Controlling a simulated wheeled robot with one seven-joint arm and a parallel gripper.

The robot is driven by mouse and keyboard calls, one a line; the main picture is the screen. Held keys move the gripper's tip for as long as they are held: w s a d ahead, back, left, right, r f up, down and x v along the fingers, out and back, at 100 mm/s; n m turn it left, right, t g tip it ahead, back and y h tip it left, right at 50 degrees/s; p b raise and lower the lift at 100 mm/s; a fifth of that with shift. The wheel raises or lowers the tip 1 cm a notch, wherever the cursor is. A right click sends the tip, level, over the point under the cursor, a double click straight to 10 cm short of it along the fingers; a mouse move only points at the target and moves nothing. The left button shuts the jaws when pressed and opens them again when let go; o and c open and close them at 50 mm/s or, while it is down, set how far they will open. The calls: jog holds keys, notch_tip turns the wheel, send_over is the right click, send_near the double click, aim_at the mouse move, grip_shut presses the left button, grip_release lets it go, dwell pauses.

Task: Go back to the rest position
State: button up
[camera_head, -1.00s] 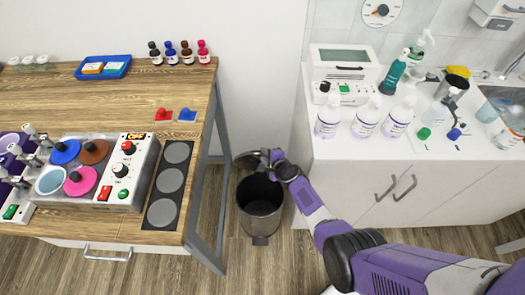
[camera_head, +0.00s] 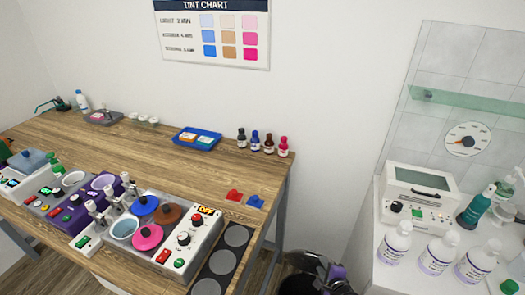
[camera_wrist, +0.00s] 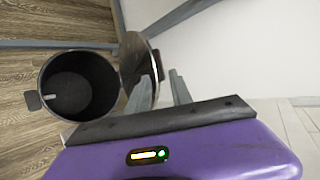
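My gripper (camera_wrist: 160,90) shows in the wrist view with its two grey fingers apart and nothing seen held between them. The fingers are beside the raised round lid (camera_wrist: 132,62) of a dark waste bin; I cannot tell whether they touch it. The bin (camera_wrist: 110,88) stands open on the wood floor to the left of the fingers, its inside dark. In the head view, the purple and black end of my arm (camera_head: 336,276) is low at the bottom edge, next to the bin's lid (camera_head: 300,260). The fingertips cannot be made out there.
A wooden bench (camera_head: 130,155) at left holds mixing devices, a blue tray (camera_head: 197,139) and small dropper bottles. A white counter (camera_head: 365,265) at right holds several white bottles and a white device (camera_head: 415,195). Grey bench legs (camera_wrist: 60,43) are near the bin.

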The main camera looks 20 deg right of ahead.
jog(key=s+a+r+n+t+b, duration=0.15)
jog(key=s+n, duration=0.35)
jog(key=s, duration=0.7)
jog(key=s+a+r+n, duration=0.2)
jog(key=s+n, duration=0.4)
jog(key=s, duration=0.6)
jog(key=s+a+r+n, duration=0.3)
jog(key=s+r+n, duration=0.1)
jog(key=r, duration=0.5)
jog(key=s+a+r+n+t+y+b, duration=0.1)
jog(key=s+a+r+n, duration=0.3)
jog(key=s+r, duration=0.3)
jog(key=s+a+r+n+t, duration=0.1)
jog(key=s+a+r+n, duration=0.3)
jog(key=r, duration=0.8)
jog(key=shift+s+a+r+y+b, duration=0.25)
jog(key=shift+s+r+y+b, duration=0.15)
jog(key=shift+s, duration=0.4)
